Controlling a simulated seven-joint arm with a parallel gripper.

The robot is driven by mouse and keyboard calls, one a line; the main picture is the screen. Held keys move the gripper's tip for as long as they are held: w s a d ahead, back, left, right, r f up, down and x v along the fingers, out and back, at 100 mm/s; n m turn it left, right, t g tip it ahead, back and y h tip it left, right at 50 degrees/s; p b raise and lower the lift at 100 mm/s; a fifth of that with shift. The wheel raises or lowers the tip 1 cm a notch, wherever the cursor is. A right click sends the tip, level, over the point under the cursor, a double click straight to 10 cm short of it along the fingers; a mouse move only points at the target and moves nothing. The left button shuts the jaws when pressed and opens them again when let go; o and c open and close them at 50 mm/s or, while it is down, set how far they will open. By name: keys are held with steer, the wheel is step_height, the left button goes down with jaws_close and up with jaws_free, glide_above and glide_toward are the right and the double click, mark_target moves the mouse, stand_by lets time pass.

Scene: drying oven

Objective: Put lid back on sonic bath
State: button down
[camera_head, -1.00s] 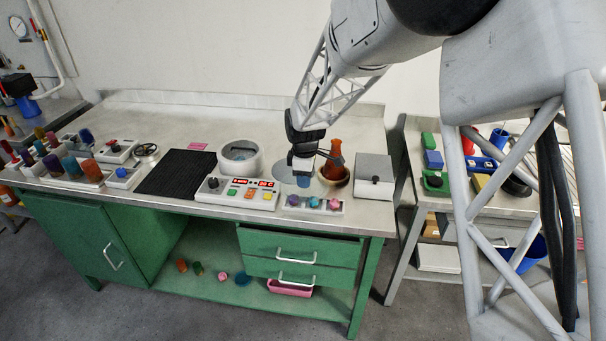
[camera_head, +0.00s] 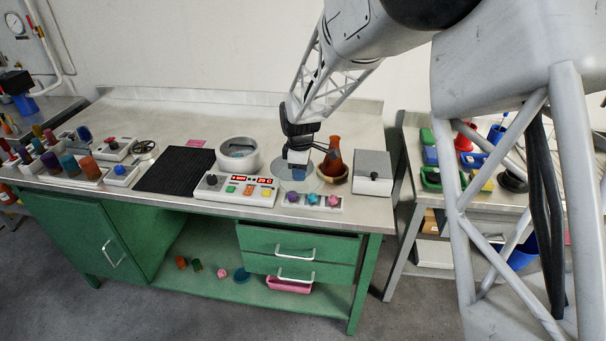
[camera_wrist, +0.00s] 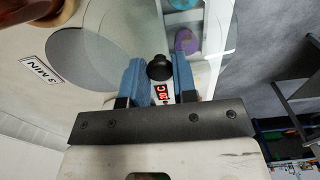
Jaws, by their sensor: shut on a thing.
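The clear round glass lid with a black knob (camera_wrist: 160,68) is held by my gripper (camera_head: 298,172). In the head view the glass disc (camera_head: 284,182) appears around the blue fingertips, right of the sonic bath (camera_head: 238,156). The bath is a round pale metal vessel with an open top, on the bench behind a control panel (camera_head: 236,190) with a red display. In the wrist view my gripper (camera_wrist: 158,82) is shut with a blue finger on each side of the knob. The glass spreads out beyond the fingers, and the panel display shows behind them.
An orange-brown flask (camera_head: 334,158) in a wooden ring stands close right of the lid. A grey-topped box (camera_head: 373,170) is farther right. A white tray of coloured pieces (camera_head: 313,201) lies in front. A black mat (camera_head: 176,170) lies left of the bath.

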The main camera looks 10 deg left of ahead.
steer(key=w+a+r, duration=0.2)
steer(key=w+a, duration=0.2)
steer(key=a, duration=0.4)
steer(key=w+a+r, duration=0.3)
steer(key=w+a, duration=0.1)
steer(key=a, duration=0.3)
steer(key=w+a+r, duration=0.3)
steer(key=w+a, duration=0.2)
steer(key=a, duration=0.3)
steer(key=shift+a+r, duration=0.25)
steer(key=shift+a, duration=0.1)
steer(key=shift+f, duration=0.15)
steer(key=shift+f, duration=3.05)
steer(key=shift+f, duration=0.2)
steer(key=shift+c, duration=1.7)
jaws_free()
steer(key=shift+r, duration=0.2)
step_height(320, 180, up, 6)
steer(key=shift+r, duration=0.25)
